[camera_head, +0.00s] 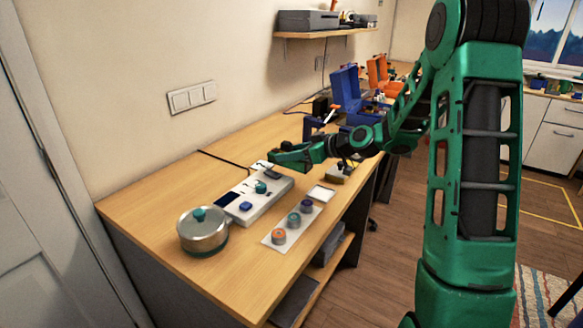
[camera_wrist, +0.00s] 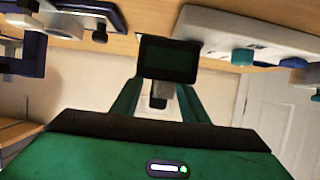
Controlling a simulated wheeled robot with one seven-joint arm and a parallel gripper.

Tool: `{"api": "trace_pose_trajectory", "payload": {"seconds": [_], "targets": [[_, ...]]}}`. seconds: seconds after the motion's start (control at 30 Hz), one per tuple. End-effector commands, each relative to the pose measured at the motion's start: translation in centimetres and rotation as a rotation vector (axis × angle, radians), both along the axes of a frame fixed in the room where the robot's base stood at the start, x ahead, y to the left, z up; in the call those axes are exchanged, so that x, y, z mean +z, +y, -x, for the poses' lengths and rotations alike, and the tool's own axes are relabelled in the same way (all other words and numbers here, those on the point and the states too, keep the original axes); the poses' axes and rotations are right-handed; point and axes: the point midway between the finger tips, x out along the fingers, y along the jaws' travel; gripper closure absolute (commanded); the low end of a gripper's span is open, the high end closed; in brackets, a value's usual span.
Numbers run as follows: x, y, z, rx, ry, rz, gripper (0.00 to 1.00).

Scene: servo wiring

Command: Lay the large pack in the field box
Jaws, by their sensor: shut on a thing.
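My gripper (camera_wrist: 160,95) is shut on a dark rectangular pack (camera_wrist: 168,60), which shows between the fingers in the wrist view. I cannot tell from its look whether it is the large pack. In the head view my gripper (camera_head: 273,157) is over the desk, near the back end of a white panel. No box is named in view. A blue open box with a raised lid (camera_head: 345,84) stands farther back on the desk, and an orange one (camera_head: 379,73) stands behind it. I cannot tell which is the field box, and their insides are mostly hidden.
The white panel (camera_head: 262,204) carries a teal knob and a blue button. A lidded pot (camera_head: 203,232) stands at the near left. A white strip (camera_head: 291,227) with three round pieces lies at the desk's right edge. A blue stand (camera_head: 309,125) is beyond my gripper.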

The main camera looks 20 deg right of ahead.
Motion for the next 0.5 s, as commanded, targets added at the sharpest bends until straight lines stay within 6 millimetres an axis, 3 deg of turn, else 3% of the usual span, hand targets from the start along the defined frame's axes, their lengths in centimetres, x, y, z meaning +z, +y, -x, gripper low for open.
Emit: {"api": "trace_pose_trajectory", "payload": {"seconds": [0.2,0.5], "targets": [[-1.6,-2.4,-1.8,-0.001,-0.001,-0.002,1.00],[-3.0,-2.8,-2.1,0.000,-0.001,-0.002,1.00]]}}
